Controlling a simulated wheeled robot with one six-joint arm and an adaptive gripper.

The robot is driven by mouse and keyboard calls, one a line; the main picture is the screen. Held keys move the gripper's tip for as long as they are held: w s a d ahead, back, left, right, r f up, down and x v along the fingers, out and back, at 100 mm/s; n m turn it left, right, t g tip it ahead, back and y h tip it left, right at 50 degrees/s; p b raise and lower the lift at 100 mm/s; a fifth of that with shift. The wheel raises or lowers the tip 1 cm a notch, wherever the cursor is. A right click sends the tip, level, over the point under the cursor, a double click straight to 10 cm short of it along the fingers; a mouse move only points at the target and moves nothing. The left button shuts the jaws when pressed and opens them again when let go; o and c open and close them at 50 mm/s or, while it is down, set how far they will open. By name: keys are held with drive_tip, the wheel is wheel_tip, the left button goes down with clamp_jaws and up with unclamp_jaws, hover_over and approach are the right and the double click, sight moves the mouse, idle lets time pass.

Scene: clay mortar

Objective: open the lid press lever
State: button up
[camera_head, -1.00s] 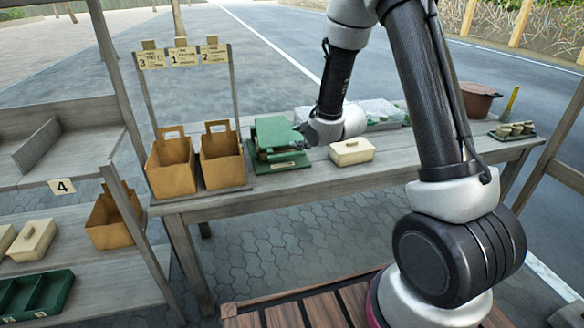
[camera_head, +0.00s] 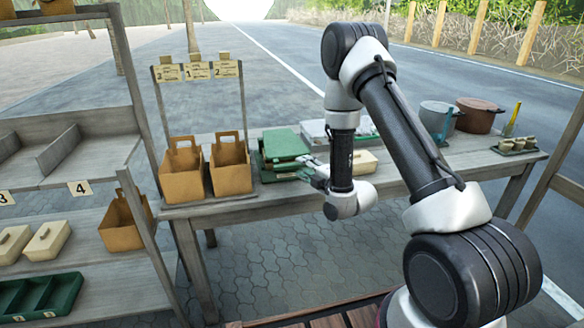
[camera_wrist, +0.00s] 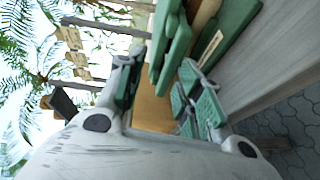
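The green lid press (camera_head: 284,146) stands on the table, right of two brown paper bags. Its upper plate lies above its base, and I cannot clearly make out which part is the lever. It also shows at the top of the wrist view (camera_wrist: 172,42) as green plates. My gripper (camera_head: 309,173) is at the right front side of the press, low over the table's front edge. The press is beyond the fingertips, and I see no clear contact.
A cream lidded box (camera_head: 364,161) is just right of my wrist, partly hidden. Paper bags (camera_head: 229,167) stand left of the press. A clear-lidded tray (camera_head: 314,130), a grey pot (camera_head: 436,116) and a brown pot (camera_head: 480,114) stand farther right. A shelf (camera_head: 75,228) is at left.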

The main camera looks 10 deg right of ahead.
sight(294, 167)
drive_tip(key=shift+n+t+y, duration=0.3)
drive_tip(key=shift+n, duration=0.2)
drive_tip(key=w+a, duration=0.1)
drive_tip(key=w, duration=0.1)
drive_tip(key=w+a+f, duration=0.2)
drive_tip(key=w, duration=0.1)
drive_tip(key=shift+w+a, duration=0.2)
drive_tip(key=shift+w, duration=0.15)
clamp_jaws()
